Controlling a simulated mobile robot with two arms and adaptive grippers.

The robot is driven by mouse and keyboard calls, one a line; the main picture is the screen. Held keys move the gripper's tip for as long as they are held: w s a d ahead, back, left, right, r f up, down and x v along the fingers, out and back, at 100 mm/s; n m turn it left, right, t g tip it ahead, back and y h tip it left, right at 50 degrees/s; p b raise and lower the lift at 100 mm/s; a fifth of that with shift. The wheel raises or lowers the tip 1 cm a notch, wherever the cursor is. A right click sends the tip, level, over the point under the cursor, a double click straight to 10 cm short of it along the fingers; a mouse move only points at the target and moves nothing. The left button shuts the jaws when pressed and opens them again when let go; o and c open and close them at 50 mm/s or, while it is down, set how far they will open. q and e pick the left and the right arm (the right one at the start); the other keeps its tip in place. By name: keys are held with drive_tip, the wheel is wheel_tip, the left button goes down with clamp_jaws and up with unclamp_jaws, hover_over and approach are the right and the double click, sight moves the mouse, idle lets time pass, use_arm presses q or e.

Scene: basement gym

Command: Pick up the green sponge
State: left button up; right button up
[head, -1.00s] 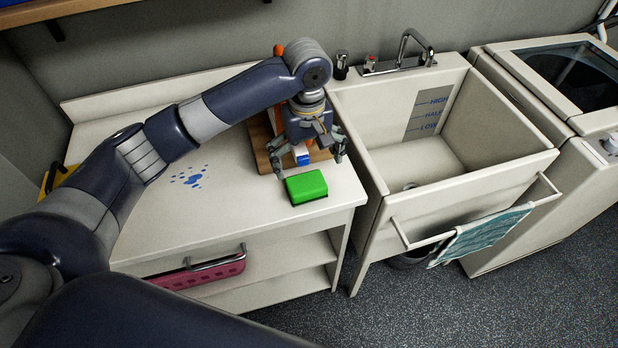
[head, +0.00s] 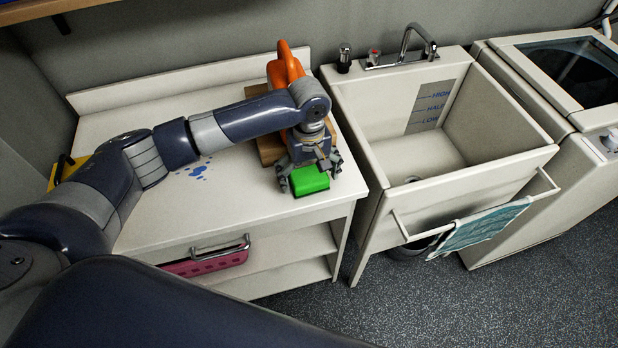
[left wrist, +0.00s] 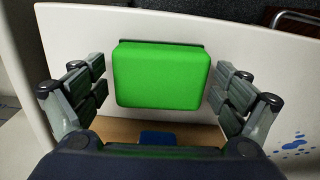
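The green sponge (head: 310,181) lies on the white counter (head: 240,205) near its front right part. My left gripper (head: 310,176) is right over it, pointing down. In the left wrist view the sponge (left wrist: 161,75) sits between the two spread fingers of my left gripper (left wrist: 160,88). A gap shows between the sponge and the fingers on both sides, so the gripper is open. My right gripper is not in view.
An orange object (head: 284,68) stands on a wooden board (head: 268,148) behind the gripper. A blue spill (head: 198,171) marks the counter to the left. A sink (head: 415,155) adjoins on the right. A pink basket (head: 205,264) is on the shelf below.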

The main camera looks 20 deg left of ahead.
sight(309, 174)
use_arm(q)
drive_tip(key=shift+s, duration=0.1)
drive_tip(key=c, duration=0.4)
drive_tip(key=shift+r, duration=0.55)
wheel_tip(309, 174, up, 2)
drive_tip(key=shift+r+b, duration=0.2)
drive_tip(key=shift+b, duration=0.45)
drive_tip(key=shift+s+d+r+b, duration=0.25)
drive_tip(key=shift+s+d+b, duration=0.2)
drive_tip(key=shift+s+d, duration=1.4)
drive_tip(key=shift+s+d+r+b, duration=0.35)
drive_tip(key=shift+s+d, duration=0.75)
drive_tip(key=shift+d, duration=1.5)
drive_tip(key=shift+s+d+r+b, duration=0.15)
drive_tip(key=shift+s+d+b, duration=0.35)
drive_tip(key=shift+s+d, duration=1.35)
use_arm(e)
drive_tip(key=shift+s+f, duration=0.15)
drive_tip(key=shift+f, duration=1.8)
use_arm(q)
drive_tip(key=shift+w+d, duration=0.35)
drive_tip(key=shift+w, duration=0.05)
